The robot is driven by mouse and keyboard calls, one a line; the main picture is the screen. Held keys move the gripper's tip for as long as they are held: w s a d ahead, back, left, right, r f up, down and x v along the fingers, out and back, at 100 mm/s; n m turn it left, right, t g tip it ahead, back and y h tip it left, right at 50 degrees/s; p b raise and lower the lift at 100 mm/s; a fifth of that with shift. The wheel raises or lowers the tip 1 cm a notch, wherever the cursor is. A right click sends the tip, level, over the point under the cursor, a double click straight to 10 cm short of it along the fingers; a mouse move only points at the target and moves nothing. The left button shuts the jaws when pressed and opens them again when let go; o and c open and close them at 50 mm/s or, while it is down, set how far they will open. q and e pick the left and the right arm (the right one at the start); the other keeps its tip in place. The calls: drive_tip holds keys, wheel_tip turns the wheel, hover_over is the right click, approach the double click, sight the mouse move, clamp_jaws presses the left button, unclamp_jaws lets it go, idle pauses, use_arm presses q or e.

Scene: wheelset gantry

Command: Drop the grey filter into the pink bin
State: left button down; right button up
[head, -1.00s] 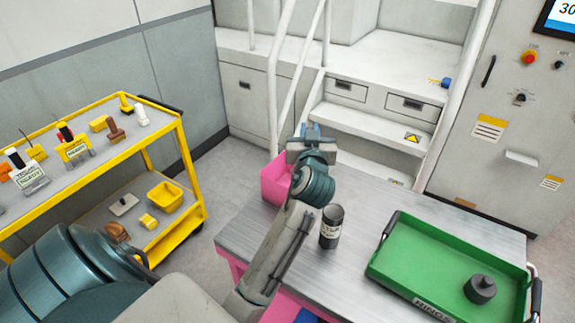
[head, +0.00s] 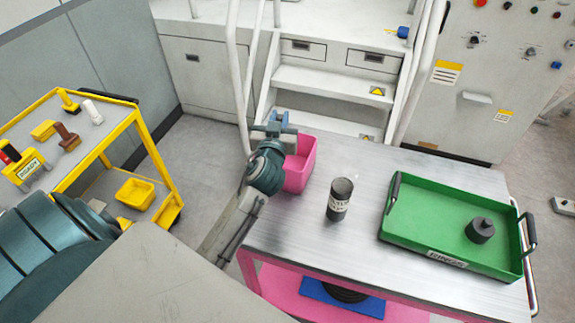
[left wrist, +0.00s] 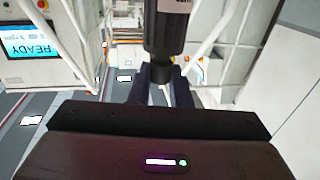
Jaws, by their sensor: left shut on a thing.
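The pink bin (head: 303,166) stands at the table's far left corner in the head view, partly hidden by my left wrist. My left gripper (head: 275,120) is raised at the bin's left side; I cannot tell whether it is over the opening. In the left wrist view my left gripper (left wrist: 163,88) is shut on a dark cylinder with a narrow neck and some lettering, seemingly the grey filter (left wrist: 165,30). In the head view the held thing is hidden. My right gripper is not in view.
A dark labelled canister (head: 341,199) stands upright on the metal table (head: 290,225). A green tray (head: 410,225) at right holds a dark knobbed part (head: 480,230). A yellow cart (head: 150,150) with small items stands at left. White stairs and rails rise behind.

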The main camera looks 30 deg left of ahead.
use_arm(q)
wheel_tip(320, 180, down, 3)
drive_tip(key=shift+a+r+b, duration=0.15)
drive_tip(key=shift+r+b, duration=0.05)
drive_tip(key=shift+b, duration=0.4)
drive_tip(key=shift+f, duration=0.25)
drive_tip(key=c, duration=1.3)
unclamp_jaws()
drive_tip(key=shift+o, duration=0.2)
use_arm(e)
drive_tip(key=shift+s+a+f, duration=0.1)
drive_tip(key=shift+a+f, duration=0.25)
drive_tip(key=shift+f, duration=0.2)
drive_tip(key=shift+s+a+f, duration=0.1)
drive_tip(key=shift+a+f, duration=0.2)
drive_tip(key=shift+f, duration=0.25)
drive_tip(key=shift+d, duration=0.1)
use_arm(q)
drive_tip(key=b+v, duration=0.4)
drive_tip(key=v, duration=0.7)
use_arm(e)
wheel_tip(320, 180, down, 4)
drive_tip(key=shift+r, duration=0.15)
